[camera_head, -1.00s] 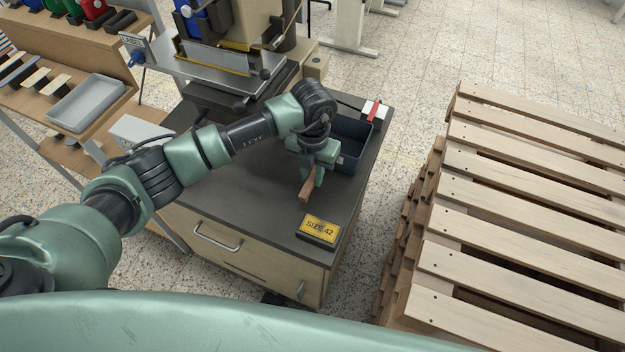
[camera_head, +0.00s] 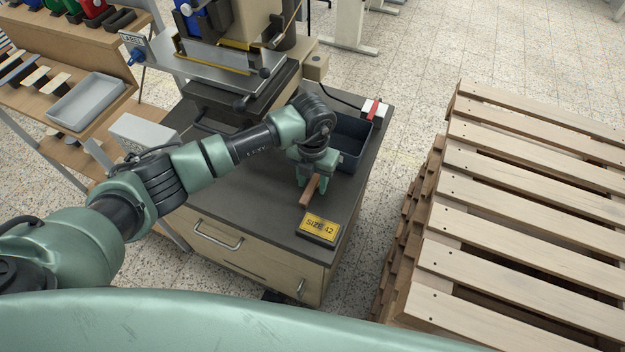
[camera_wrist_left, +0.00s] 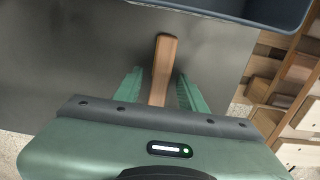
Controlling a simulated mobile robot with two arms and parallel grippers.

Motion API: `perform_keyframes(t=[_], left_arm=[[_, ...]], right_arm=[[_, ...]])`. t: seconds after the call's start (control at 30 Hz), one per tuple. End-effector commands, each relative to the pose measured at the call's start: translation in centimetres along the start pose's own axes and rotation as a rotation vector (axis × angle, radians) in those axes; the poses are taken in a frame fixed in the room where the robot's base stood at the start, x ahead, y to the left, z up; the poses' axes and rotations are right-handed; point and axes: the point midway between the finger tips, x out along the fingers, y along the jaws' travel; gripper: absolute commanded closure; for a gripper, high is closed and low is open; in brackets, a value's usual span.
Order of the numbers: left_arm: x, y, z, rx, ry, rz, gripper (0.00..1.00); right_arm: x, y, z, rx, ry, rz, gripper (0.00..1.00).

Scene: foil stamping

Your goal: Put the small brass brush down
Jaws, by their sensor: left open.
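The small brass brush (camera_head: 309,192) shows as a brown wooden handle on the dark cabinet top (camera_head: 262,200). In the left wrist view the handle (camera_wrist_left: 163,68) runs between the two green fingers, with a gap on each side. Its near end is hidden behind my gripper body, and I cannot see any bristles. My left gripper (camera_head: 311,182) is open around the brush, low over the top; the fingers (camera_wrist_left: 160,90) do not touch the handle. My right gripper is not in view.
A dark bin (camera_head: 352,157) stands right behind the left gripper. A yellow "SIZE 42" block (camera_head: 319,227) lies in front of the brush, near the front edge. The stamping press (camera_head: 235,60) stands at the back. Stacked pallets (camera_head: 520,200) are at the right, across a floor gap.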

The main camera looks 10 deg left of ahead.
Motion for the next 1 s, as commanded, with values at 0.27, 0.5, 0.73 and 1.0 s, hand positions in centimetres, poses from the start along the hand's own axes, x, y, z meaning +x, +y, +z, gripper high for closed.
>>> perform_keyframes(t=[0.27, 0.5, 0.73, 1.0], left_arm=[[-3.4, 0.0, 0.2, 0.001, -0.006, 0.000, 0.59], [-8.6, 0.0, 0.1, 0.001, -0.006, 0.000, 0.59], [-11.7, 0.0, 0.1, -0.001, -0.003, 0.000, 0.59], [-12.4, 0.0, 0.0, 0.000, 0.000, 0.000, 0.59]], right_arm=[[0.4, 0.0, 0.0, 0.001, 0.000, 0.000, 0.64], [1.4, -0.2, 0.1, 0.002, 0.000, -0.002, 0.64], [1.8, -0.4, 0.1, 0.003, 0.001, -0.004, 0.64], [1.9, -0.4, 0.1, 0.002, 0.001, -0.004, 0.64]])
